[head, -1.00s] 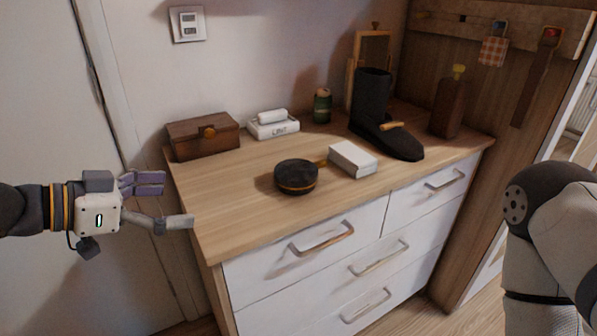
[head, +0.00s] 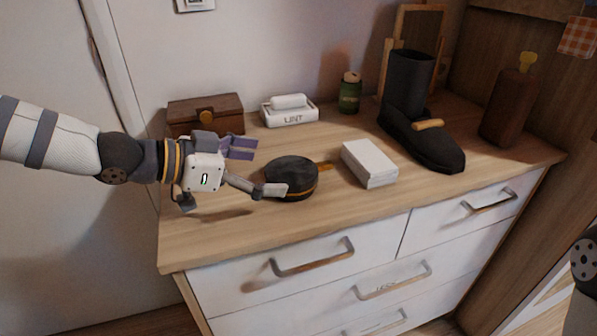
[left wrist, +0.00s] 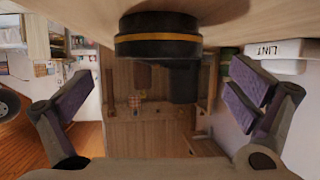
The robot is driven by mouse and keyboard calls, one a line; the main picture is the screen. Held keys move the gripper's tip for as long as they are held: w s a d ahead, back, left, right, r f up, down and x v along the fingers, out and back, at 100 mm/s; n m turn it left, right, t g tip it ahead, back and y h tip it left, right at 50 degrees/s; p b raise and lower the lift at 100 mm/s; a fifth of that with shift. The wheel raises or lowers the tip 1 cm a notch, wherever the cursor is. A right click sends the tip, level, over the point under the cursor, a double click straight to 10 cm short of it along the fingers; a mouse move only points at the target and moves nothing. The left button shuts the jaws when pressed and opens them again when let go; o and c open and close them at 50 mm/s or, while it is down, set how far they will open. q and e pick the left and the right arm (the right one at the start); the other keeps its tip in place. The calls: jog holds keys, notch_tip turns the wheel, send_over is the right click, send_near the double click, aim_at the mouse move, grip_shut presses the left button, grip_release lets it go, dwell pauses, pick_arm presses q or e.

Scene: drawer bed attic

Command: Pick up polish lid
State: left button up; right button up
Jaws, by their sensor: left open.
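The polish tin (head: 293,176) is round and black with a gold band, and its dark lid (head: 291,167) forms the top. It stands on the dresser top, left of a white box. My left gripper (head: 260,170) is open and empty, just left of the tin, with one finger behind and one in front of its near left side. In the left wrist view, the tin (left wrist: 158,38) is at the top middle, ahead of the spread fingers. I cannot tell whether the front finger touches it. My right gripper is out of view.
A white box (head: 369,164) and black boot (head: 408,105) stand right of the tin. Behind are a wooden box (head: 205,116), a LINT tray (head: 290,117) and a green can (head: 350,93). The dresser's front left top (head: 225,235) is clear.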

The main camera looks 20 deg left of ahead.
aim_at(289, 170)
pick_arm(q)
jog(key=b+x, duration=0.1)
jog(key=x, duration=0.3)
jog(key=shift+d+f, duration=0.1)
jog(key=shift+f, duration=0.2)
jog(key=shift+w+d+r, duration=0.1)
jog(key=shift+w, duration=0.05)
jog(key=shift+r, duration=0.15)
jog(key=shift+c, duration=1.1)
jog(key=c, duration=0.9)
